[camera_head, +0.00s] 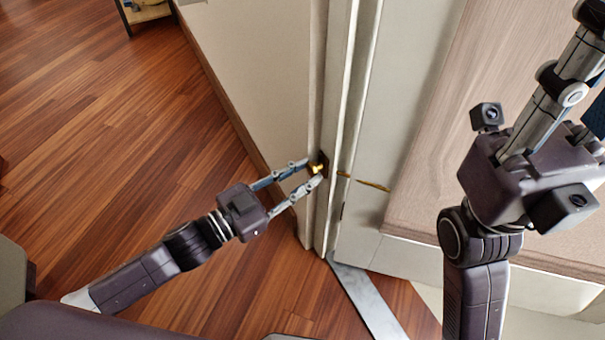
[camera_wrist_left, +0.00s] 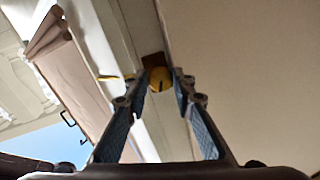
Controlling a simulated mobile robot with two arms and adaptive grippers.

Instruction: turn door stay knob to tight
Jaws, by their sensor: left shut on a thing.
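The brass door stay knob (camera_head: 317,168) sits on a dark plate on the white door frame (camera_head: 328,110), in the middle of the head view. My left gripper (camera_head: 315,171) reaches it from the lower left, with its two fingers on either side of the knob. In the left wrist view the round yellow knob (camera_wrist_left: 160,79) shows between the fingertips, with a dark mark on its face, and the left gripper (camera_wrist_left: 161,84) is shut on it. My right arm stands at the right of the head view; its fingertips are out of frame.
A brass stay arm (camera_head: 372,185) sticks out to the right of the frame, by the pale door (camera_head: 390,100). A grey threshold strip (camera_head: 366,295) lies on the floor below. The wooden floor (camera_head: 110,130) at left is clear, with a small shelf (camera_head: 145,12) at the top.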

